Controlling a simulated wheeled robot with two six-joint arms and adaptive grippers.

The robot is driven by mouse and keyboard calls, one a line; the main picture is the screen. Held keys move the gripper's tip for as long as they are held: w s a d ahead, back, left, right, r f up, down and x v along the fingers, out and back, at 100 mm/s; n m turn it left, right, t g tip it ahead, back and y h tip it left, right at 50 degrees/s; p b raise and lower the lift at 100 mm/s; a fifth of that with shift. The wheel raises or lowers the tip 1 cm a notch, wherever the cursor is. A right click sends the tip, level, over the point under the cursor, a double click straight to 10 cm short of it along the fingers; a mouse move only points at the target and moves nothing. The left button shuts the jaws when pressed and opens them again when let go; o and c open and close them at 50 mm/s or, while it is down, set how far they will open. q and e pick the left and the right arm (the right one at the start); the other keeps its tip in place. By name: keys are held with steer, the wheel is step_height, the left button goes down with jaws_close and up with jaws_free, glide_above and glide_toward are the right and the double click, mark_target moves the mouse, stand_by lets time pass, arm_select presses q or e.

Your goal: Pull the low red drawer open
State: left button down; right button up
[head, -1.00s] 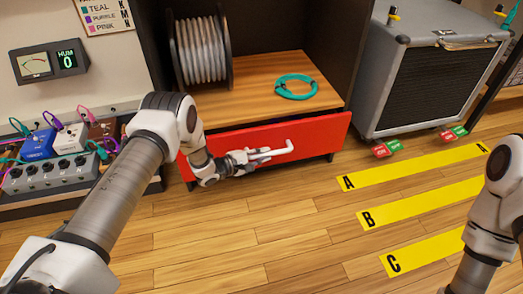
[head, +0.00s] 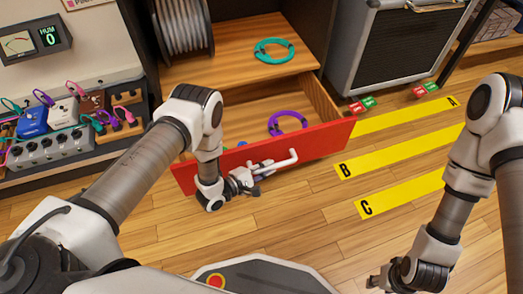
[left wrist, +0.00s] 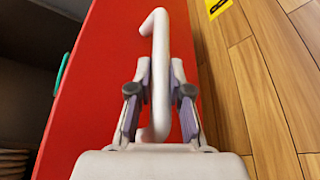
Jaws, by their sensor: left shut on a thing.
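The low red drawer (head: 325,139) stands pulled well out of the wooden cabinet, and its inside shows. A purple cable coil (head: 287,123) lies in it, and bits of something blue and green show behind the front panel. The white bar handle (head: 287,161) is on the red front. My left gripper (head: 259,174) is shut on this handle. In the left wrist view the handle (left wrist: 159,40) runs between the two fingers (left wrist: 160,92), beside the red front (left wrist: 95,70). My right gripper (head: 385,278) hangs low at the bottom right, away from the drawer; its finger opening is unclear.
A teal cable coil (head: 274,50) lies on the shelf above the drawer, beside a cable reel (head: 183,30). A grey amplifier (head: 395,45) stands right. Pedals (head: 45,150) stand left. Yellow floor strips (head: 400,190) lie on open wood floor right of the drawer.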

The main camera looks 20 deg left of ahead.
arm_select(q)
steer(key=shift+s+d, duration=0.45)
steer(key=shift+s, duration=0.2)
steer(key=c, duration=1.1)
jaws_free()
steer(key=v, duration=1.2)
